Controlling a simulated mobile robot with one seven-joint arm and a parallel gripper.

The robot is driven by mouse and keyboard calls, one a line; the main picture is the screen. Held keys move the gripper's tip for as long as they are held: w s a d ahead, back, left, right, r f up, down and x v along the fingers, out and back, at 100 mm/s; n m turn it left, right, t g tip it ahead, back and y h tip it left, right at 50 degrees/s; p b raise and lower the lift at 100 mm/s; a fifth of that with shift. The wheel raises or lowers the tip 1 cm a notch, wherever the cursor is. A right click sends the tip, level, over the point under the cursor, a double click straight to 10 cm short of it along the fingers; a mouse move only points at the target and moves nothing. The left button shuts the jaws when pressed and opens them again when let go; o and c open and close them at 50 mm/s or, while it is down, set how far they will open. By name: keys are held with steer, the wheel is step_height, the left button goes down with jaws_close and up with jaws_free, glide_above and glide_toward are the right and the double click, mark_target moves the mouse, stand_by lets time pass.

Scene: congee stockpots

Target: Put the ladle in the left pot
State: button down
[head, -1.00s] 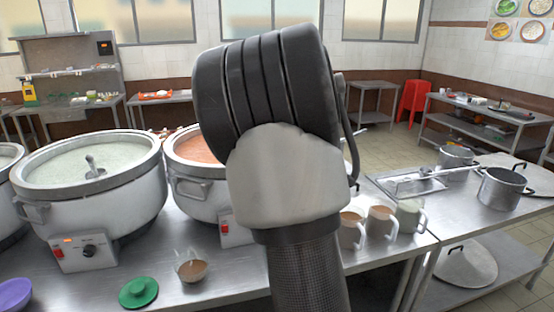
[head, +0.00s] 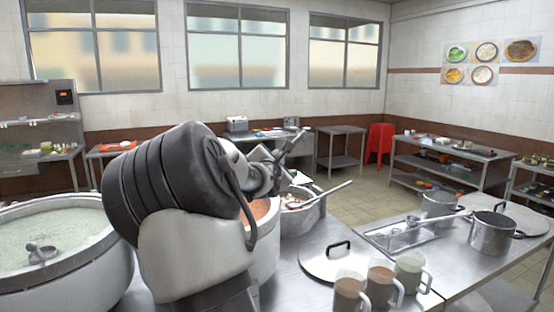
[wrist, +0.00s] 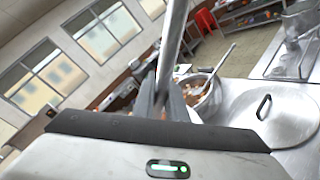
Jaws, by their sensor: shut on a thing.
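My gripper (wrist: 165,95) is shut on a shiny metal rod (wrist: 173,40), which looks like the ladle's handle; its bowl is out of the wrist view. In the head view my arm covers much of the gripper (head: 284,158), which is raised above the pots. The large pot with pale greenish congee (head: 75,278) is at the left, with a small grey scoop-like thing (head: 40,253) in it. The pot with orange content (head: 264,250) is mostly hidden behind my arm. A third pot (head: 302,218) holds brown pieces and a long-handled utensil (head: 325,193).
A lid (head: 330,266) lies flat on the counter right of the pots. Several mugs (head: 381,285) stand at the front edge. Small steel pots (head: 491,233) and a tray (head: 402,238) are on the right counter.

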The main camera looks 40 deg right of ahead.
step_height(320, 180, down, 10)
steer(key=b, duration=0.7)
steer(key=shift+w+b, duration=0.2)
steer(key=shift+b, duration=0.1)
steer(key=shift+f, duration=0.25)
stand_by(0.7)
steer(key=c, duration=1.7)
jaws_free()
steer(key=shift+s, duration=0.1)
steer(key=shift+a, duration=0.1)
steer(key=shift+p+v, duration=2.2)
steer(key=shift+v, duration=6.45)
